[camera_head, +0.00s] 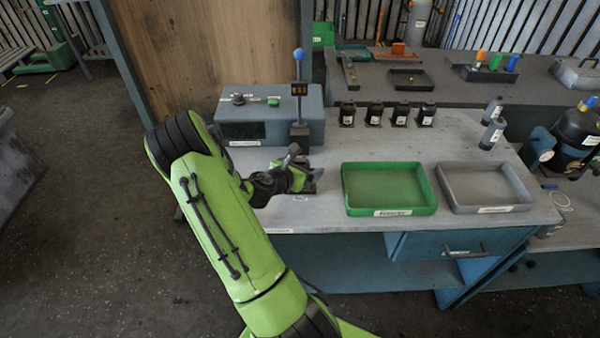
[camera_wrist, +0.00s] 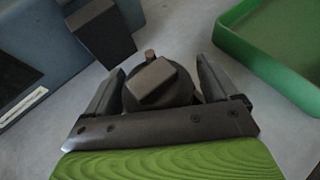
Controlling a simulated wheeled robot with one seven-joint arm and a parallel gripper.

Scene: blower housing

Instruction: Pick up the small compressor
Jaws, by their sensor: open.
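A dark, rounded part with a boxy grey top and a small brownish stub, which looks like the small compressor (camera_wrist: 152,84), sits between my jaws in the wrist view. My gripper (camera_wrist: 160,66) is open, with one finger on each side of it. I cannot tell whether either finger touches it. In the head view my gripper (camera_head: 298,178) is low over the front left of the grey workbench (camera_head: 330,228), left of the green tray. There the part is mostly hidden by my gripper.
The green tray (camera_head: 389,211) and a grey tray (camera_head: 487,208) lie to the right. A blue-grey box (camera_head: 268,104) and a post with a blue ball (camera_head: 299,90) stand behind my gripper. Several black labelled units (camera_head: 374,115) line the back. A larger black tank (camera_head: 577,130) stands far right.

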